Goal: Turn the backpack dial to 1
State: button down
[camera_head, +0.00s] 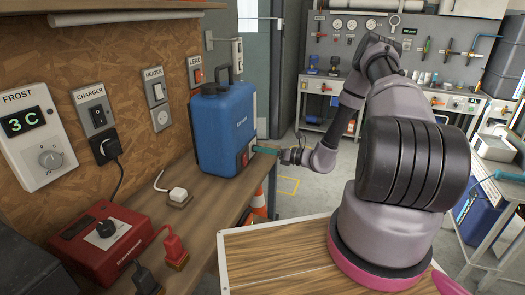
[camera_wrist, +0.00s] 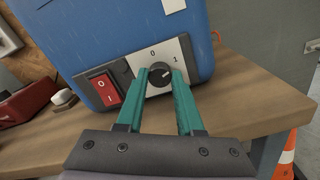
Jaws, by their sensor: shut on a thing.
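The blue backpack unit (camera_head: 225,125) stands upright on the wooden bench, its panel facing right. In the wrist view the blue body (camera_wrist: 110,40) carries a white plate (camera_wrist: 199,66) marked 0 at the top and 1 at the right. The black round dial (camera_wrist: 160,74) sits on this plate. A red rocker switch (camera_wrist: 107,91) is left of it. My gripper (camera_wrist: 160,77) has its teal fingers on both sides of the dial, shut on it. In the head view my gripper (camera_head: 264,150) reaches the panel from the right. The dial's pointer is too small to read surely.
The wooden bench (camera_head: 190,215) also holds a red box with a black knob (camera_head: 103,235), plugs and a white plug (camera_head: 178,194). An orange cone (camera_head: 259,203) stands beside the bench. Wall panels hang at left.

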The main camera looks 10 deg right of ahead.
jog(key=c, duration=0.5)
grip_release()
jog(key=shift+c, duration=0.2)
jog(key=v, duration=1.1)
jog(key=shift+a, duration=0.1)
